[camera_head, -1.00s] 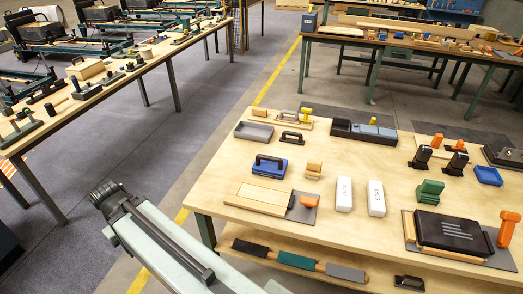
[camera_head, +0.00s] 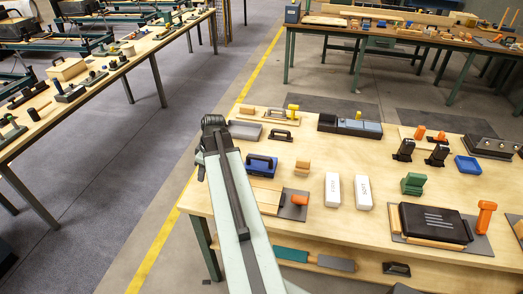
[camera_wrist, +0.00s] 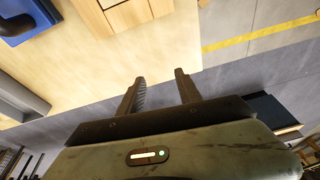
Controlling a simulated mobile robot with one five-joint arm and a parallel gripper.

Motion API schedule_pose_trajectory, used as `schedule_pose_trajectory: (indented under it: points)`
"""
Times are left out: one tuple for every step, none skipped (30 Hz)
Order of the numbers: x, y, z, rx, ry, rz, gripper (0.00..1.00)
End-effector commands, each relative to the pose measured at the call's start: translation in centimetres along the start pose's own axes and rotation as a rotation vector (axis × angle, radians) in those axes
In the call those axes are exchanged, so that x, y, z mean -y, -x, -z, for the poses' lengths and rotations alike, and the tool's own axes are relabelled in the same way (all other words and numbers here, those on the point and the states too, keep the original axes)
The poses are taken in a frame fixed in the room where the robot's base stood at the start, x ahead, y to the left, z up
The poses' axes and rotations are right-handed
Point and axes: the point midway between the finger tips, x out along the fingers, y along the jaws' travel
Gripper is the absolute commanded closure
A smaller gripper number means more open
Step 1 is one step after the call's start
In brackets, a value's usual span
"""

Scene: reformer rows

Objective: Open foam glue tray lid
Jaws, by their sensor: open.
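A long dark tray (camera_head: 350,127) lies at the back middle of the near workbench in the head view. Its left part is black and its right part shows blue-grey sections, with a yellow knob at its back edge. It may be the glue tray; I cannot tell whether its lid is shut. My gripper (camera_wrist: 159,76) is open and empty in the wrist view, with two dark fingers apart. In the head view the arm's end is over the bench's left edge, well left of the dark tray; the fingers are hidden there.
A blue block with a black handle (camera_head: 261,164), a grey tray (camera_head: 246,130) and a black-handled tool (camera_head: 280,134) lie near the arm. The floor left of the bench is clear.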

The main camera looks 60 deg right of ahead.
Motion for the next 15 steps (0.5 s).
schedule_pose_trajectory:
  points:
    - [-4.1, 2.6, -2.9, -0.029, 0.006, -0.026, 0.59]
    - [-6.1, 3.6, -4.7, -0.046, 0.022, -0.042, 0.59]
    - [-8.4, 5.0, -7.0, -0.067, 0.043, -0.065, 0.59]
    - [-10.0, 5.9, -8.7, -0.079, 0.058, -0.083, 0.59]
    - [-11.3, 6.8, -10.3, -0.090, 0.071, -0.099, 0.59]
    - [-12.8, 7.8, -12.3, -0.100, 0.087, -0.120, 0.59]
    - [-13.7, 8.5, -13.6, -0.106, 0.099, -0.135, 0.59]
    - [-14.4, 9.0, -14.8, -0.112, 0.109, -0.148, 0.59]
    - [-15.2, 9.6, -16.0, -0.117, 0.119, -0.162, 0.59]
    - [-15.6, 9.9, -16.7, -0.119, 0.128, -0.170, 0.59]
    - [-15.9, 10.2, -17.3, -0.120, 0.133, -0.176, 0.59]
    - [-16.2, 10.4, -17.8, -0.122, 0.138, -0.182, 0.59]
    - [-16.3, 10.5, -18.0, -0.123, 0.141, -0.184, 0.59]
    - [-16.3, 10.5, -18.1, -0.124, 0.144, -0.186, 0.59]
    - [-16.4, 10.5, -18.2, -0.124, 0.145, -0.187, 0.59]
